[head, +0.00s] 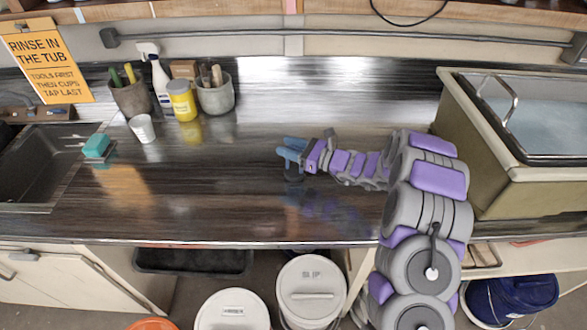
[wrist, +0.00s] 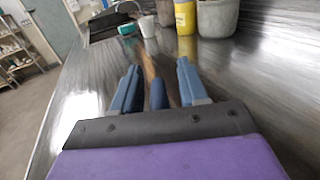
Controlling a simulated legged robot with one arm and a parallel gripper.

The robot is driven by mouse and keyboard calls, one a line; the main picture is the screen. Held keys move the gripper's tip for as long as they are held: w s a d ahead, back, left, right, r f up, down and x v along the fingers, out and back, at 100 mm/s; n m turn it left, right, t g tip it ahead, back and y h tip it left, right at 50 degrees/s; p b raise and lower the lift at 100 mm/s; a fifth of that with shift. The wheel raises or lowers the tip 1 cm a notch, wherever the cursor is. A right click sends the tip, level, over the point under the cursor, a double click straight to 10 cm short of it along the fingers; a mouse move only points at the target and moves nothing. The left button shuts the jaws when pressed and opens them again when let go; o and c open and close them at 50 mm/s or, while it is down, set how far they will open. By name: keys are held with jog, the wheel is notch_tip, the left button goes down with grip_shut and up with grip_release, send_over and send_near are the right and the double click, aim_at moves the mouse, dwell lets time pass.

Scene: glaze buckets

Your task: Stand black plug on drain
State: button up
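My gripper (head: 286,154) is above the middle of the counter and points left. In the wrist view its blue fingers (wrist: 158,85) are spread apart, with nothing clearly held between them. A small dark shape (head: 293,176) shows just below the gripper in the head view; I cannot tell whether it is a gripper part, a shadow or the black plug. I cannot make out the plug elsewhere. The dark sink basin (head: 35,165) is at the far left, well away from my gripper. Its drain cannot be made out.
A teal sponge (head: 97,145) lies by the sink's right edge, near a white cup (head: 143,128). Tool pots, a spray bottle (head: 158,80) and a yellow jar (head: 182,100) stand behind. A large lidded tub (head: 480,150) stands right. The counter's front middle is clear.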

jog(key=shift+d, duration=0.25)
jog(key=shift+c, duration=0.8)
jog(key=c, duration=0.3)
jog(key=shift+a, duration=0.6)
grip_shut()
jog(key=shift+d, duration=0.4)
